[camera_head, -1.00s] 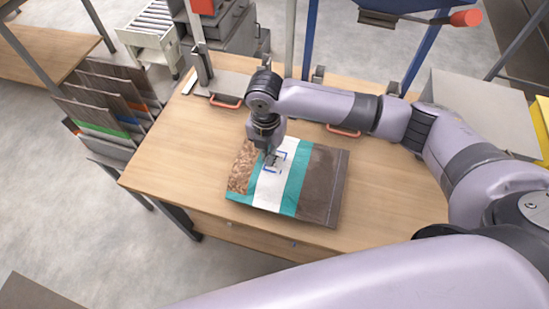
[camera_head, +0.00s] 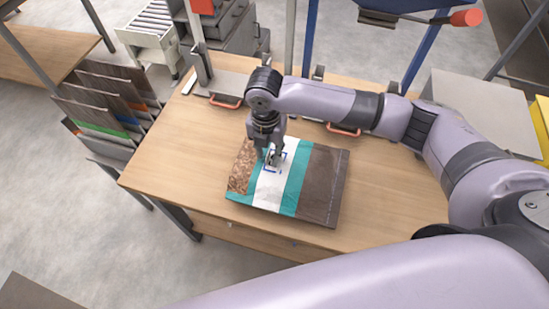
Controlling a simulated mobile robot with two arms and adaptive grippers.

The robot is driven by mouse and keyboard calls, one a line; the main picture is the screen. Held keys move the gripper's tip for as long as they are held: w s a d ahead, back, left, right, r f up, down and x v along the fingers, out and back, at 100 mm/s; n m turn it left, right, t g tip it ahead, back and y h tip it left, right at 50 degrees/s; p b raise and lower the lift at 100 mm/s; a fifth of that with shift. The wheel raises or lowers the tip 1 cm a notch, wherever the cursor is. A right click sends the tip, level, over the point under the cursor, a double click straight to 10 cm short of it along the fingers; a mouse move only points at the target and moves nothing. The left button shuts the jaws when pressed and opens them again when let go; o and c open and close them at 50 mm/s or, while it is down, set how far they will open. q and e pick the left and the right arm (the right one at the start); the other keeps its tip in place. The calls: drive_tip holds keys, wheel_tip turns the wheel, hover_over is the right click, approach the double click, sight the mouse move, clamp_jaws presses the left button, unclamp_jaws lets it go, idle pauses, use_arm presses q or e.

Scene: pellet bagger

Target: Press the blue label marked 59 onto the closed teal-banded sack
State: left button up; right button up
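The teal-banded sack (camera_head: 320,185) lies flat on the wooden table, with a brown end, teal stripes, a white band and a speckled patch at its left. Blue corner marks (camera_head: 283,154) show on the white band, partly hidden by my gripper. My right gripper (camera_head: 271,161) points down just over these marks, its fingers apart. I cannot make out a separate label or the number 59 at this size. Whether the fingertips touch the sack is unclear. My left gripper is out of view.
The wooden table (camera_head: 170,150) has free room left and right of the sack. Orange-red handles (camera_head: 226,104) and a grey fixture stand along its back edge. A rack of folded sacks (camera_head: 105,105) stands left of the table.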

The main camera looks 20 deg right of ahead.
wheel_tip(320, 180, up, 11)
drive_tip(key=shift+a+r, duration=0.15)
idle(0.7)
